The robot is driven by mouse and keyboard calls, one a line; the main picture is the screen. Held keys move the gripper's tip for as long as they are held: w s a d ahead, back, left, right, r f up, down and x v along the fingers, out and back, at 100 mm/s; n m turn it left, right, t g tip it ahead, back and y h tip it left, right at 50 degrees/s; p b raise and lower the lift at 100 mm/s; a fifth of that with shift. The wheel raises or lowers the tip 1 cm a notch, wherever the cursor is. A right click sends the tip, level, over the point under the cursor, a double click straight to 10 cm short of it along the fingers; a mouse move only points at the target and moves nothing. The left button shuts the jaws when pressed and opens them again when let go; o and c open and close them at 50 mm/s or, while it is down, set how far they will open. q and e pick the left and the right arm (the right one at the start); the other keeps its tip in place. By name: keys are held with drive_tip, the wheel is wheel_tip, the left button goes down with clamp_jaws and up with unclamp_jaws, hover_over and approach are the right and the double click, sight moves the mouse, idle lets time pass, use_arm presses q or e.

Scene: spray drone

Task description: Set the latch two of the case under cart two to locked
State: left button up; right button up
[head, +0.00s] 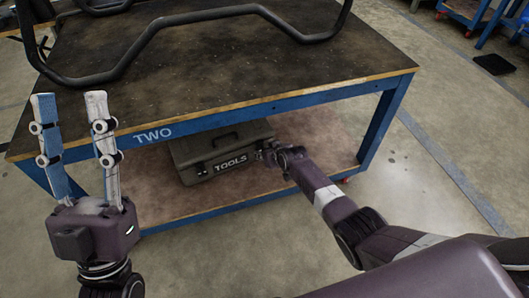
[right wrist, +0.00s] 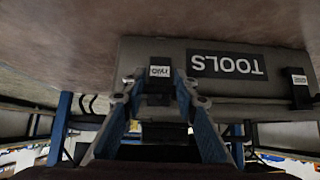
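The dark olive tool case (head: 190,150), marked TOOLS, sits on the lower shelf of the blue cart marked TWO (head: 240,112). In the right wrist view the case (right wrist: 215,88) appears upside down. Its black latch labelled TWO (right wrist: 160,86) is between the fingers of my right gripper (right wrist: 159,82). The fingers stand on either side of the latch with narrow gaps; whether it is locked I cannot tell. In the head view my right gripper (head: 278,157) hides that latch at the case's right front.
The other latch (right wrist: 299,90) is at the far end of the case front. A black tubular frame (head: 130,62) lies on the cart's wooden top. The cart leg (head: 385,122) stands right of my right gripper.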

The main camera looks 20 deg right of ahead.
drive_tip(key=o, duration=0.3)
drive_tip(key=shift+r, duration=0.1)
drive_tip(key=shift+v, duration=5.95)
